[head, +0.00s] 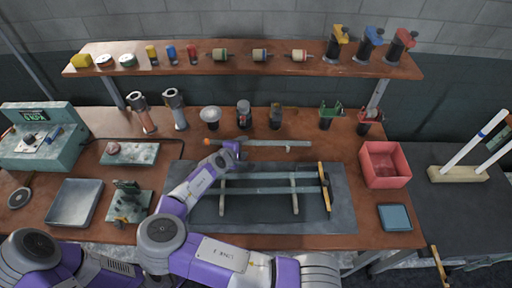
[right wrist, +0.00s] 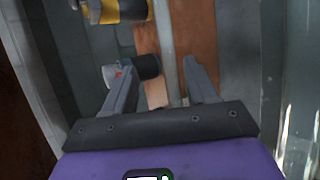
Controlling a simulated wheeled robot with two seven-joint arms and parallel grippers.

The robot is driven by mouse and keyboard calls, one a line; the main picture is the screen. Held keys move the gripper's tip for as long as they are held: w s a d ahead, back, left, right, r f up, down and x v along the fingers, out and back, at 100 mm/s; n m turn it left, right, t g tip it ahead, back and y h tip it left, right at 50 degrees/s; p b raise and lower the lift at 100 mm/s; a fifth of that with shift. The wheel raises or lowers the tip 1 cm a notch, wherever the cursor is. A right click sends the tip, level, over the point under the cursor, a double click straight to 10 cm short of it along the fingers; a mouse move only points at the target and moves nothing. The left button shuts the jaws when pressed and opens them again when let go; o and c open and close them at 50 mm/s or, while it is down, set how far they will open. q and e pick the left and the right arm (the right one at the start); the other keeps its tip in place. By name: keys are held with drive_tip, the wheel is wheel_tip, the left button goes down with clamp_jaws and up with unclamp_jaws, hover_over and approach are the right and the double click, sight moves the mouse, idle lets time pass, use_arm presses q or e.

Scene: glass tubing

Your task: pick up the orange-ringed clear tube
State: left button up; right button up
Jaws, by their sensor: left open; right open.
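The orange-ringed clear tube (head: 265,143) lies lengthwise along the back of the grey mat. An orange spot (head: 208,141) shows near its left end. My right gripper (head: 232,150) is over the tube's left part, in line with its length. In the right wrist view the two fingers (right wrist: 160,70) are spread apart. A thin grey strip, perhaps the tube (right wrist: 172,45), runs away between the fingertips; I cannot tell whether they touch it. My left gripper is out of view; only parts of my left arm show at the lower left.
Small jars (head: 244,115) stand behind the gripper. A red bin (head: 385,166) is at the right. A shelf (head: 130,68) spans the back.

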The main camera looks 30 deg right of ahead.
sight(252, 144)
drive_tip(key=shift+d+f, duration=0.35)
drive_tip(key=shift+f, duration=0.15)
drive_tip(key=x, duration=0.6)
drive_tip(key=shift+w+d+f, duration=0.15)
drive_tip(key=shift+f, duration=0.3)
clamp_jaws()
